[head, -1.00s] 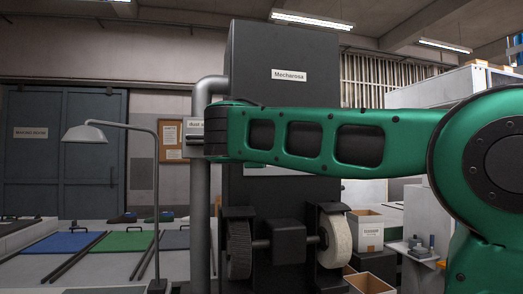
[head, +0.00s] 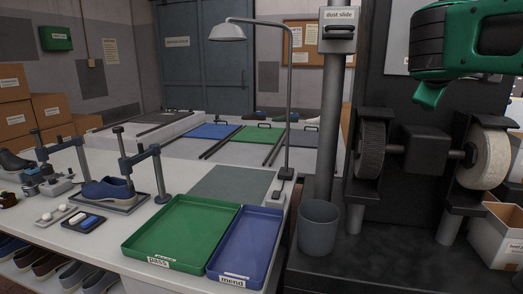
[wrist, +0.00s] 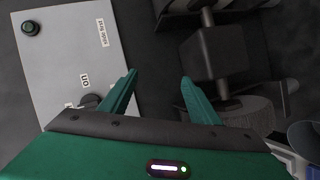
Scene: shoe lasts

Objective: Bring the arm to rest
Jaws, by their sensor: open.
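My gripper (wrist: 160,95) shows in the wrist view with its two green fingers spread apart and nothing between them. Beyond the fingers are a light grey panel with a dark round knob and small labels (wrist: 75,50), and the dark bench grinder housing (wrist: 215,60). In the head view only part of my green arm shows at the upper right, in front of the black machine; the gripper's fingertips cannot be made out there.
A grinder with a dark wheel (head: 369,150) and a pale wheel (head: 488,160) stands below my arm. A grey bin (head: 318,228), a green tray (head: 135,245), a blue tray (head: 270,213) and a lamp (head: 228,32) are to the left. A blue shoe (head: 108,190) sits in a stand.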

